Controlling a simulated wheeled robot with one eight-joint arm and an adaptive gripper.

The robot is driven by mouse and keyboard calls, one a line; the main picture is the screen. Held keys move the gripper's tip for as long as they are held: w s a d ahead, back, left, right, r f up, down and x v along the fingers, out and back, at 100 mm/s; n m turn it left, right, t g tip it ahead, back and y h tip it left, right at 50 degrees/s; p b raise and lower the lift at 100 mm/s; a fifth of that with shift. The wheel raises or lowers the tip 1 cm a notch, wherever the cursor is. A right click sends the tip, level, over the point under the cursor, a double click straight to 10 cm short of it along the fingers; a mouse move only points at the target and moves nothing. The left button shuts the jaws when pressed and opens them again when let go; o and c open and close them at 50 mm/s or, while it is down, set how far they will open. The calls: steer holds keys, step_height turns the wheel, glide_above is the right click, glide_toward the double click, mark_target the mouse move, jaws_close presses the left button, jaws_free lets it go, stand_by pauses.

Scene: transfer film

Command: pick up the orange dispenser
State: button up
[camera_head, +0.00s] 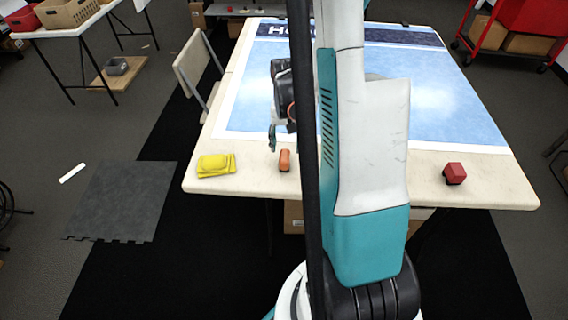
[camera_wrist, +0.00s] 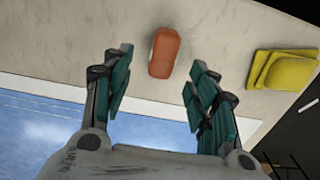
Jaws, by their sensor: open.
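The orange dispenser (camera_head: 284,160) lies on the cream table (camera_head: 330,195) near its front edge, left of my arm in the head view. In the wrist view the orange dispenser (camera_wrist: 164,52) is a small rounded block, just beyond and between the lines of my two fingers. My gripper (camera_wrist: 160,70) is open, with teal finger pads on both sides and nothing between them. In the head view my gripper (camera_head: 273,138) hangs just behind and to the left of the dispenser, partly hidden by my arm.
A yellow folded item (camera_head: 215,165) lies left of the dispenser; it also shows in the wrist view (camera_wrist: 282,69). A red block (camera_head: 454,172) sits far right on the table. A blue printed sheet (camera_head: 440,95) covers the table's back. A chair (camera_head: 194,65) stands at the left edge.

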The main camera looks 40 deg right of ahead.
mark_target(285, 155)
steer(key=shift+w+a+f+b, duration=0.1)
steer(key=shift+f+b, duration=0.7)
steer(key=shift+f, duration=0.9)
steer(key=shift+w+a+f+b, duration=0.1)
steer(key=shift+f+b, duration=0.65)
steer(key=shift+f, duration=0.95)
steer(key=shift+r, duration=0.1)
steer(key=shift+s, duration=0.1)
steer(key=shift+c, duration=0.5)
jaws_close()
steer(key=shift+r, duration=0.15)
step_height(285, 155, up, 20)
steer(key=p, duration=0.7)
steer(key=shift+p, duration=0.3)
